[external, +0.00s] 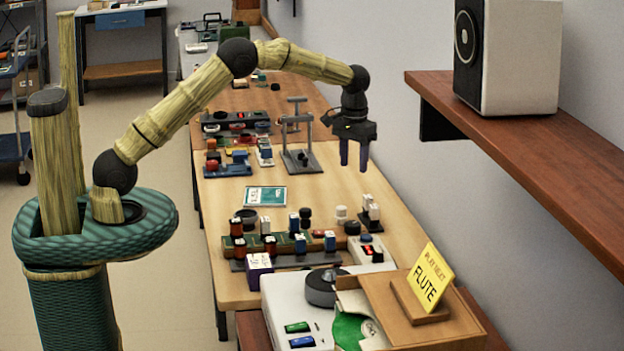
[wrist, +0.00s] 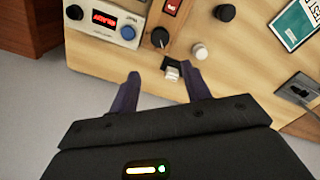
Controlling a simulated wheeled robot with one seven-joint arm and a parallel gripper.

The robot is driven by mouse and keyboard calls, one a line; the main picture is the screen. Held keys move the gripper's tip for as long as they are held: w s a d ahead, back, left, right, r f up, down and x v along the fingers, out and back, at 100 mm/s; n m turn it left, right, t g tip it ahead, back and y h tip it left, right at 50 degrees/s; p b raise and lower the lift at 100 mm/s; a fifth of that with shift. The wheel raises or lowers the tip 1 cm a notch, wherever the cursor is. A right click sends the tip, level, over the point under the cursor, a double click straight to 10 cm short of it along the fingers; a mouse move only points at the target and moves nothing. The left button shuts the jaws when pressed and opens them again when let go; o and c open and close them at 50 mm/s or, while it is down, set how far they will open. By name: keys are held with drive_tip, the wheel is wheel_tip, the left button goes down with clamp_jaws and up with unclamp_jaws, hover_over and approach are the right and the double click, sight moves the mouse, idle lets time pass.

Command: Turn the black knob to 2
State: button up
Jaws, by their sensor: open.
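Several black knobs are in view, and I cannot tell which one the task means. In the wrist view one black knob (wrist: 160,38) with a reddish pointer mark sits just beyond my fingertips. Another black knob (wrist: 224,12) stands to its right, and a third black knob (wrist: 74,12) is on a grey box with a red lit display. No readable number 2 shows beside them. My gripper (external: 355,160) hangs fingers down above the bench, open and empty. In the wrist view my gripper (wrist: 160,72) touches none of the knobs.
The wooden bench (external: 220,275) carries several small devices. A grey stand (external: 302,160) is left of my gripper, and a teal card (external: 265,196) lies below. A wooden shelf (external: 530,150) with a speaker (external: 510,60) juts out at right. A yellow "FLUTE" sign (external: 429,280) stands in front.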

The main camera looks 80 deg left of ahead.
sight(352, 224)
wheel_tip(352, 224, down, 17)
drive_tip(key=shift+p, duration=0.65)
drive_tip(key=shift+c, duration=0.5)
drive_tip(key=c, duration=0.6)
